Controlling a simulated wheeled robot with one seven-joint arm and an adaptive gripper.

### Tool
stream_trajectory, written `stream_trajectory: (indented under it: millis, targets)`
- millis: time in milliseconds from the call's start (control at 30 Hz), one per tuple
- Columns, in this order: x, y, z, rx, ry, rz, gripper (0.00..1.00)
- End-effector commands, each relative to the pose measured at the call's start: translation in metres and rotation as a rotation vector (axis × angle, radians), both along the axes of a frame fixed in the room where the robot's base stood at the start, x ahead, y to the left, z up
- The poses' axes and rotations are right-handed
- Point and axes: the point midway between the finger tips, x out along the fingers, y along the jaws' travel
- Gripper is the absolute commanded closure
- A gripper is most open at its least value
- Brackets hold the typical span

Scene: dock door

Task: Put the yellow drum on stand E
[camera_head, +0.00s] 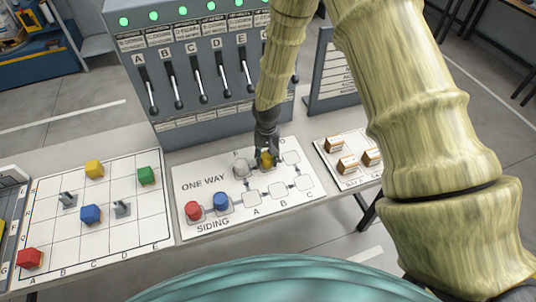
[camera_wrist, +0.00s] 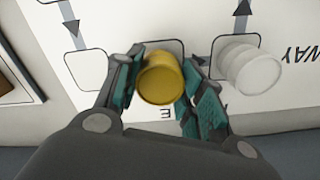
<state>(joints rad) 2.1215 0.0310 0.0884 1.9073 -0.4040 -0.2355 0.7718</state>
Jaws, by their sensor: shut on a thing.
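The yellow drum (camera_head: 265,160) is between the fingers of my gripper (camera_head: 266,151) at the back of the white ONE WAY board (camera_head: 207,184). In the wrist view, the yellow drum (camera_wrist: 161,78) looks upright or slightly tilted, with teal-padded fingers shut on its sides. Stand E (camera_wrist: 178,45) is a rounded square outline directly beneath the drum, its letter E showing between the fingers. The drum covers most of this stand. I cannot tell whether the drum's base touches it.
A white drum (camera_head: 242,168) stands close beside the yellow one. A red drum (camera_head: 194,211) and a blue drum (camera_head: 221,201) stand at the siding. A lever panel (camera_head: 200,70) rises behind. A gridded board (camera_head: 120,215) with coloured blocks is left; a small box tray (camera_head: 335,148) is right.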

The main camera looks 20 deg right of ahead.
Motion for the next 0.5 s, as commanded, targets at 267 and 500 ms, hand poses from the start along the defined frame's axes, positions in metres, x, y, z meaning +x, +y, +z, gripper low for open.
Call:
stream_trajectory:
  millis: [267, 500]
  targets:
    - [0.0003, 0.0003, -0.0012, 0.0, -0.001, 0.0, 0.86]
    - [0.0003, 0.0002, -0.0025, 0.0, -0.001, -0.001, 0.4]
